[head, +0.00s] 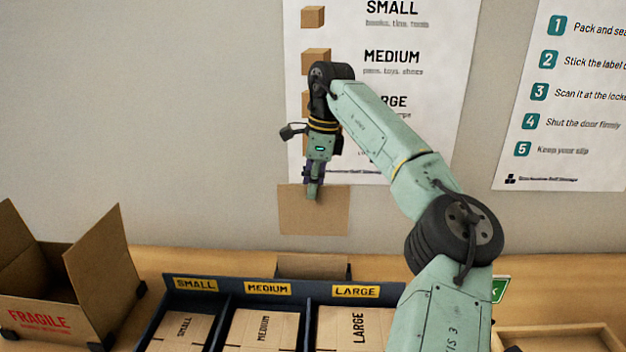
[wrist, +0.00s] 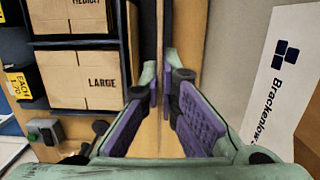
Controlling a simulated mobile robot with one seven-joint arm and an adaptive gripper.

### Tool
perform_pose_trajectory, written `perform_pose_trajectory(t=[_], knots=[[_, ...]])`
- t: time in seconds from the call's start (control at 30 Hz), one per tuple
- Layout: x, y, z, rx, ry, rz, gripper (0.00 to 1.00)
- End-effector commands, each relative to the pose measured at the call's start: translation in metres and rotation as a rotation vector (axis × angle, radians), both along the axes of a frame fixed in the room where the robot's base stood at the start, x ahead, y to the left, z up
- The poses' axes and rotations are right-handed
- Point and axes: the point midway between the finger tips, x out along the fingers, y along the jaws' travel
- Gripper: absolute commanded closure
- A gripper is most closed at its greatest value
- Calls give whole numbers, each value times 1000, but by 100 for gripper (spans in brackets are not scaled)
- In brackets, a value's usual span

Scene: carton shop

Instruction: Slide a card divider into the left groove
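My gripper (head: 314,190) is raised above the counter, pointing down, and shut on a brown card divider (head: 313,215). The divider hangs upright below the fingers, clear of the counter. In the wrist view the divider (wrist: 160,50) shows edge-on as a thin strip between the purple finger pads of my gripper (wrist: 163,85). An open carton (head: 45,318) marked FRAGILE stands at the far left of the head view. Its inside is mostly hidden by its walls and flaps. I cannot make out any groove in either view.
A dark rack (head: 222,297) of flat SMALL, MEDIUM and LARGE cartons stands in front, with another piece of brown card (head: 313,266) behind it. A shallow wooden tray (head: 560,338) is at the lower right. A button box (wrist: 45,131) shows in the wrist view.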

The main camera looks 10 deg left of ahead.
Motion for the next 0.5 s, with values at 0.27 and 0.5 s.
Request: perform_pose_trajectory(t=[0.27,0.5], knots=[[0,0,-24,1,2,-1,100],[0,-1,-43,0,2,-1,100]])
